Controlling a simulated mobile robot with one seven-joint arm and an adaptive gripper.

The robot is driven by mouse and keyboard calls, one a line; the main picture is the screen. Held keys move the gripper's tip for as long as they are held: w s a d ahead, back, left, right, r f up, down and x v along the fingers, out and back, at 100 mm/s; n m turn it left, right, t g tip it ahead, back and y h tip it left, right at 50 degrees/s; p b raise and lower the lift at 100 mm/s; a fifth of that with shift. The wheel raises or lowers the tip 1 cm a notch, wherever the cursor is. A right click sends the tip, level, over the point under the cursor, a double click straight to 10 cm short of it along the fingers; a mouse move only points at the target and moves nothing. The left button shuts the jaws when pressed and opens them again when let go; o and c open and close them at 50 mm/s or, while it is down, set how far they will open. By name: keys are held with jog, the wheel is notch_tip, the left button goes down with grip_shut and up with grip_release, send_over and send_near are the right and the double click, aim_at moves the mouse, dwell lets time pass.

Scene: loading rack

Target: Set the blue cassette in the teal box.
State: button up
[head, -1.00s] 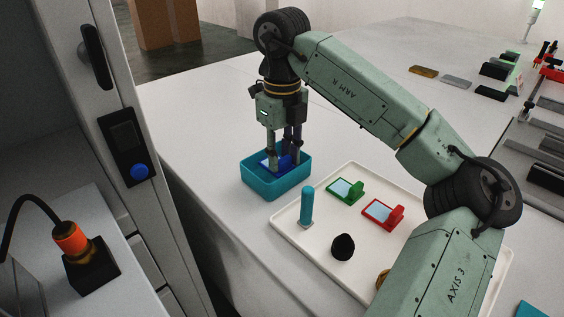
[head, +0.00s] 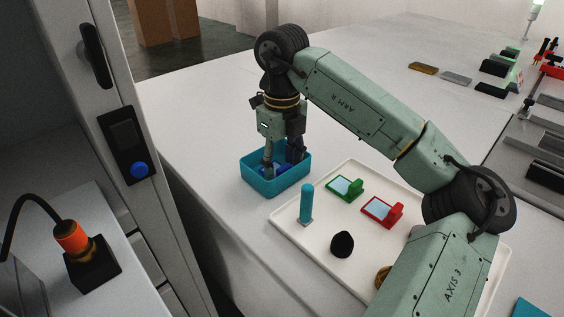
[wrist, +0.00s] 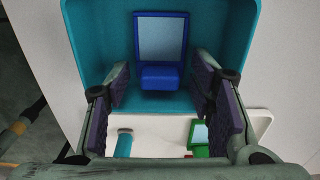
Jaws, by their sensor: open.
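The teal box (head: 288,187) stands on the table at the left of the white tray. The blue cassette lies inside it; in the wrist view the cassette (wrist: 161,78) shows its pale window and blue block, with the teal box floor (wrist: 108,45) around it. My gripper (head: 283,164) points down into the box. In the wrist view my gripper (wrist: 163,108) has its fingers spread apart on either side of the cassette, with a gap to it on both sides. In the head view the box wall and fingers hide most of the cassette.
The white tray (head: 300,238) holds a green cassette (head: 345,187), a red cassette (head: 382,211), a teal cylinder (head: 306,202) and a black lump (head: 342,244). The table behind the box is clear.

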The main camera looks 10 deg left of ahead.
aim_at(282, 166)
notch_tip(282, 166, up, 12)
jog(key=b, duration=0.1)
jog(key=shift+r, duration=0.15)
dwell(0.4)
dwell(0.6)
